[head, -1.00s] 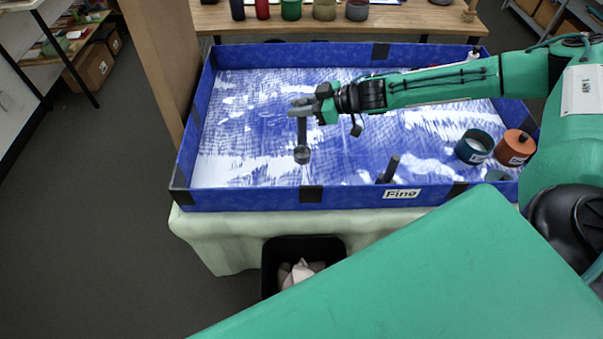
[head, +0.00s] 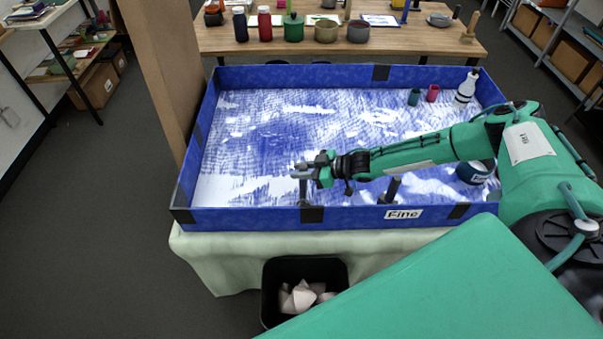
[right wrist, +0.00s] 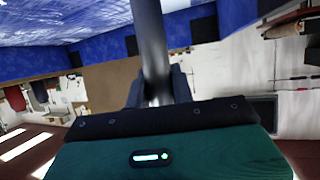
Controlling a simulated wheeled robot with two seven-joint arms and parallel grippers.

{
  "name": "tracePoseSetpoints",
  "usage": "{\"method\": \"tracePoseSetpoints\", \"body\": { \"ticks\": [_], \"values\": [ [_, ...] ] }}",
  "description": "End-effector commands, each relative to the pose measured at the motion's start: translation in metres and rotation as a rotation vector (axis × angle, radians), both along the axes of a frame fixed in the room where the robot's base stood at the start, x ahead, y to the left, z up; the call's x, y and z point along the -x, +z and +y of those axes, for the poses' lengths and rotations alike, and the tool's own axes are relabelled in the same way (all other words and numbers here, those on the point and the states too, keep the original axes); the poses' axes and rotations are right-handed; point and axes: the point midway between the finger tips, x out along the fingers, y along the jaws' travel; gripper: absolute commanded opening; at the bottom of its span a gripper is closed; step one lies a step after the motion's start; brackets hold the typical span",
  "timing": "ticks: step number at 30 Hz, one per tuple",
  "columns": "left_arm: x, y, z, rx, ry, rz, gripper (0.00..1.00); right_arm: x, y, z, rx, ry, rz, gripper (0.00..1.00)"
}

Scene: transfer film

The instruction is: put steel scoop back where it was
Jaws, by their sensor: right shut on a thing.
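My right gripper (head: 303,170) is shut on the steel scoop (head: 304,189), over the near side of the blue-walled tray (head: 255,216). The scoop hangs down with its handle in the jaws; its lower end is hidden behind the tray's near wall, so I cannot tell whether it touches the tray floor. In the right wrist view the grey scoop handle (right wrist: 150,45) runs up between the fingers. The near wall bears a label (head: 403,214) reading "Fine". My left gripper is not in view.
A dark upright handle (head: 392,187) stands at the near wall. A blue-green tub (head: 474,173) is partly behind my arm. A black bin (head: 272,305) is below.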

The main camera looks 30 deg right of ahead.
Motion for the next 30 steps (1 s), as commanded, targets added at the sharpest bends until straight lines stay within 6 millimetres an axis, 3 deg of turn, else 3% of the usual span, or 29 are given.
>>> {"method": "tracePoseSetpoints", "body": {
  "ticks": [4, 16, 17, 20, 30],
  "values": [
    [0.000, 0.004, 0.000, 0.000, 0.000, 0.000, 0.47, 0.000, -0.016, 0.001, -0.001, 0.001, 0.000, 0.00],
    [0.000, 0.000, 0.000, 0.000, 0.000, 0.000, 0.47, 0.000, -0.023, 0.000, 0.000, 0.001, -0.001, 0.00],
    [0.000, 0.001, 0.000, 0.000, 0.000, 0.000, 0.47, 0.000, -0.022, 0.000, 0.001, 0.000, -0.001, 0.28],
    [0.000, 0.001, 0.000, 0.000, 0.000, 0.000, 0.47, 0.000, -0.022, 0.000, 0.000, 0.001, 0.000, 0.46],
    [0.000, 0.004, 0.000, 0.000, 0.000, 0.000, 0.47, 0.000, -0.018, 0.000, 0.000, 0.000, -0.001, 0.46]
  ]
}}
